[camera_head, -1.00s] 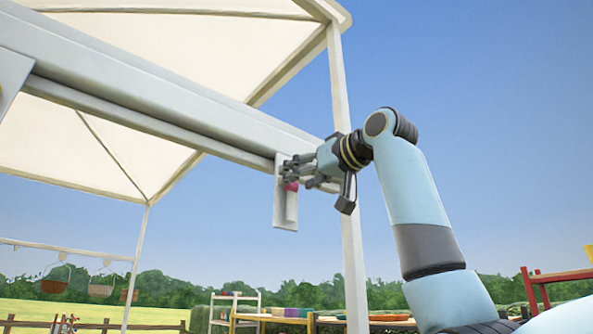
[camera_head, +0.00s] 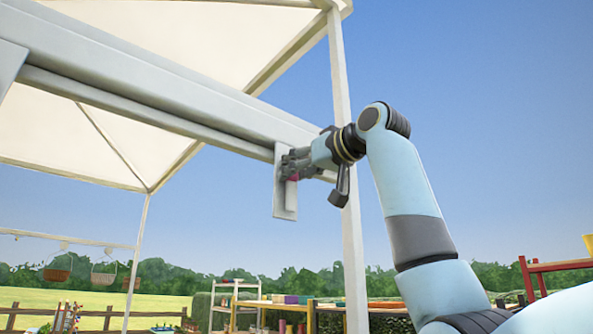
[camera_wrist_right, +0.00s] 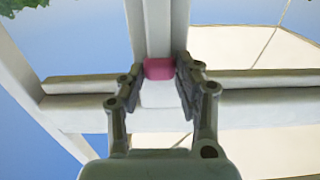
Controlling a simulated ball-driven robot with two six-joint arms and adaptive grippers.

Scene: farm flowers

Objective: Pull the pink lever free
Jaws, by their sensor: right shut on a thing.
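The pink lever (camera_head: 293,177) shows as a small pink end on a pale upright plate (camera_head: 286,204) fixed to the grey beam. My right gripper (camera_head: 287,168) is at this plate, with its fingers around the pink part, and hides some of it. In the right wrist view, the pink lever end (camera_wrist_right: 159,68) sits between the tips of the two fingers (camera_wrist_right: 162,84), which are shut on it. A white part continues below the pink in that view. My left gripper is not in view.
A long grey beam (camera_head: 150,110) runs across under the white canopy (camera_head: 160,60). A white post (camera_head: 352,240) stands close behind my right gripper. Baskets (camera_head: 57,274) hang at the far left. Shelves and tables with coloured goods stand low in the back.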

